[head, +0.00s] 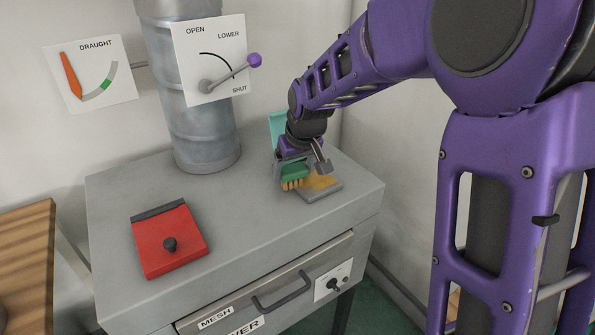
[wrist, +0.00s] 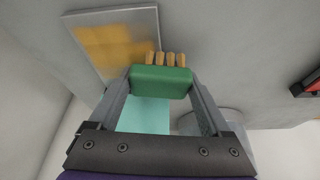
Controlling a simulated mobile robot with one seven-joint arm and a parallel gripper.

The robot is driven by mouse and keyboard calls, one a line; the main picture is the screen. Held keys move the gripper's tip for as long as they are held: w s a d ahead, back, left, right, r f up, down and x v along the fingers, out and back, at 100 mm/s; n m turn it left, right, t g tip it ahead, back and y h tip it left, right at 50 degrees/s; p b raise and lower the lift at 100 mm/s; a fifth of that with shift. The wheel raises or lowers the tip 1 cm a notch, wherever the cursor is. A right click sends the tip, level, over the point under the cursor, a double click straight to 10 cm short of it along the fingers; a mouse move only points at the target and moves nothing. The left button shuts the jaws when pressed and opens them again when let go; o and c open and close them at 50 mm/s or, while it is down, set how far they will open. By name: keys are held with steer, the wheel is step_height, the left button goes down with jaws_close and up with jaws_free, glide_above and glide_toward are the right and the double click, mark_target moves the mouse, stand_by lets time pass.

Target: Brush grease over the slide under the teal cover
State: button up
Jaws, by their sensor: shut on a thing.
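My gripper (head: 296,160) is shut on a green brush (head: 292,171) with tan bristle tufts. In the wrist view the green brush (wrist: 161,82) sits between the two fingers, its bristles beside the slide's edge. The teal cover (head: 277,124) stands raised behind my gripper; part of it shows between the fingers in the wrist view (wrist: 146,114). The slide (head: 325,193) is a flat grey plate with yellowish-orange grease (head: 318,182) over much of it. My gripper hides part of the slide in the head view. Whether the bristles touch it, I cannot tell.
A red cover with a black knob (head: 170,242) lies on the left of the grey cabinet top (head: 230,235). A metal pipe (head: 204,130) rises at the back, with a purple-knobbed lever (head: 255,60). A drawer handle (head: 283,291) is on the cabinet front.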

steer(key=shift+w+a, duration=0.1)
steer(key=shift+w, duration=0.15)
steer(key=shift+w+d+r+p, duration=0.1)
steer(key=shift+w+d+p, duration=0.15)
steer(key=shift+w+d, duration=0.25)
steer(key=shift+w+d+r+p, duration=0.1)
steer(key=shift+w+d+p, duration=0.15)
steer(key=shift+d, duration=0.35)
steer(key=shift+w+d+f+p, duration=0.1)
steer(key=shift+w+d+p, duration=0.1)
steer(key=shift+w+d, duration=0.65)
steer(key=shift+w+d+f+p, duration=0.15)
steer(key=shift+w+d, duration=0.3)
steer(key=shift+d, duration=0.65)
steer(key=shift+w+d+f+p, duration=0.1)
steer(key=shift+w+d+p, duration=0.15)
steer(key=shift+w+d, duration=0.6)
steer(key=shift+s+d, duration=0.1)
steer(key=shift+s, duration=0.1)
steer(key=shift+r, duration=0.1)
steer(key=shift+r+p, duration=2.05)
steer(key=shift+r, duration=0.95)
step_height(320, 180, up, 3)
steer(key=shift+p, duration=1.05)
